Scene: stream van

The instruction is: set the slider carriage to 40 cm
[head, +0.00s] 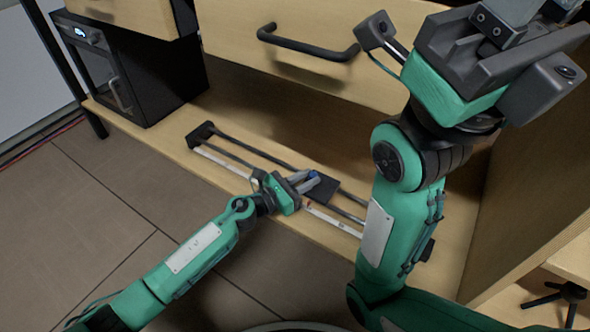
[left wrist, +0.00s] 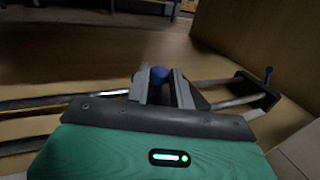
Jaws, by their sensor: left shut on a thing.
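The slider (head: 245,147) lies on the low wooden shelf, with two dark rails, a black end block (head: 200,134) at the far left and a pale scale strip along its front. Its dark, flat carriage (head: 322,191) sits right of the rail's middle. My left gripper (head: 306,182) is shut on the carriage's blue knob (head: 314,175). The knob (left wrist: 158,74) also shows between the fingers in the left wrist view. The scale's numbers are too small to read. My right gripper (head: 500,35) is raised at the top right, its fingertips cut off by the frame.
A wooden drawer front with a black handle (head: 308,43) overhangs the shelf. A black appliance (head: 130,65) stands at the left end. A wooden panel (head: 540,170) closes the right side.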

